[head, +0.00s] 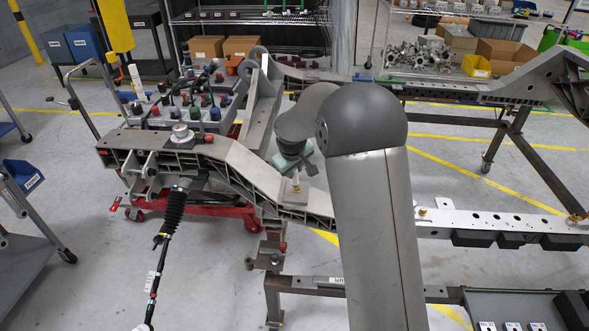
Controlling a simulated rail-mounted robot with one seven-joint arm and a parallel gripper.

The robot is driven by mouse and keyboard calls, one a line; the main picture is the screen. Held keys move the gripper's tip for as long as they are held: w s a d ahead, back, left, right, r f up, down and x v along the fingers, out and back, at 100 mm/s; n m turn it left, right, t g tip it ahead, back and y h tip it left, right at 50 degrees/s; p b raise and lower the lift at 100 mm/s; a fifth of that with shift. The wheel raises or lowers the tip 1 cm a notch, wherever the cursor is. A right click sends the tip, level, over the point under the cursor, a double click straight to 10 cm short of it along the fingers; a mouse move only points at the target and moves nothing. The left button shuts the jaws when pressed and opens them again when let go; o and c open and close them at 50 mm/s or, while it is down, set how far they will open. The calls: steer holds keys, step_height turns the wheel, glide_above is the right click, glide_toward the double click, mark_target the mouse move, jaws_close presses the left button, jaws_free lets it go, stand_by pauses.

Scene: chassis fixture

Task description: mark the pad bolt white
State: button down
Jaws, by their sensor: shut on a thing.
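My gripper (297,168) is small and partly hidden behind my arm, at the middle of the head view. It points down over the grey chassis rail (245,168) and is shut on a slim, pale, marker-like thing that is hard to make out. Just under it, a light pad (294,194) with a small brass-coloured bolt (296,187) sits on the rail. The held thing's tip looks close to the bolt; I cannot tell whether they touch. The bolt's top is too small to show any white mark.
A steel mount (182,136) stands on the rail's left end, beside a black strut (170,215). A light crossbar (480,222) with another brass-coloured bolt (422,211) lies right of my arm. A tool cart (188,107) stands behind. A dark tray (520,308) is front right.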

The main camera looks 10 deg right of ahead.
steer(key=shift+s+d+f, duration=0.1)
steer(key=shift+s+d, duration=0.1)
steer(key=shift+d, duration=0.3)
stand_by(0.3)
steer(key=shift+w+r+p, duration=0.1)
steer(key=shift+r+p, duration=1.6)
steer(key=shift+r, duration=1.35)
